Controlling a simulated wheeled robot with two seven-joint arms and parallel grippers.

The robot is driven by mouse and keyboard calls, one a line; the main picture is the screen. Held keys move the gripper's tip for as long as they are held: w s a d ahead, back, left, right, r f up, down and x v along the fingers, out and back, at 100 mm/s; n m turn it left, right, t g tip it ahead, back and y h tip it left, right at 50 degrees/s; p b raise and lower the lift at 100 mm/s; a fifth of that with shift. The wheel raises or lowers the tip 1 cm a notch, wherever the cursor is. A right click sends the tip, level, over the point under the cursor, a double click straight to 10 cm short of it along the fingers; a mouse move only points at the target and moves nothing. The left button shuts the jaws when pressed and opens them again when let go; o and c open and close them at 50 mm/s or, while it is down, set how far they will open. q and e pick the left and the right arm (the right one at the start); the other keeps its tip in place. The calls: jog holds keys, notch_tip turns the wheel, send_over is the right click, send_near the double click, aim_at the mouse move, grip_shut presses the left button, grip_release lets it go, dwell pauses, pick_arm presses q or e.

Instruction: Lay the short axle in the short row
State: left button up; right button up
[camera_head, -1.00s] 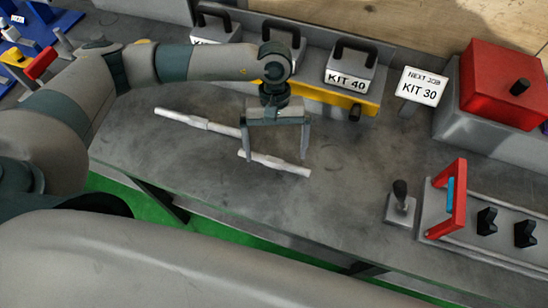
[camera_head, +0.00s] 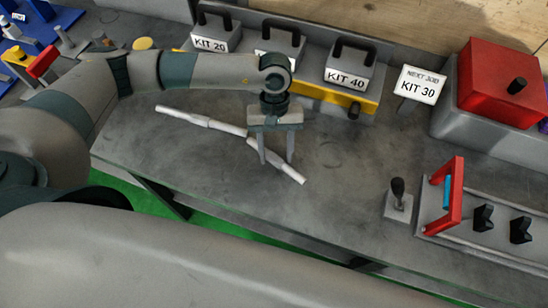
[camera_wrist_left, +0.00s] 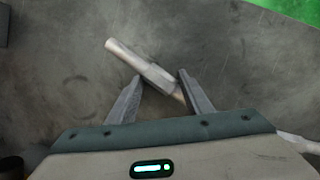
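Two pale stepped axles lie on the grey bench. The shorter-looking one (camera_head: 291,174) is under my left gripper (camera_head: 276,162), partly hidden by its fingers. The longer-looking one (camera_head: 190,118) lies to its left, its right end close to the gripper. In the left wrist view, the shorter axle (camera_wrist_left: 145,66) runs diagonally between the fingers of my left gripper (camera_wrist_left: 159,75). A gap shows between the fingertips, and the axle's lower end goes behind the right finger. I cannot tell whether a finger touches it. I cannot make out which place is the short row. My right gripper is not in view.
Kit blocks, one marked KIT 40 (camera_head: 347,78), stand along the back behind a yellow bar (camera_head: 320,97). A KIT 30 sign (camera_head: 419,86) and red box (camera_head: 505,85) are at the right. A fixture with a red handle (camera_head: 457,197) and black supports (camera_head: 483,217) stands front right.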

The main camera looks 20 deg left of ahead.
aim_at(279, 163)
pick_arm(q)
grip_shut()
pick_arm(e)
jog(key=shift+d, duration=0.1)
pick_arm(q)
jog(key=shift+r, duration=0.15)
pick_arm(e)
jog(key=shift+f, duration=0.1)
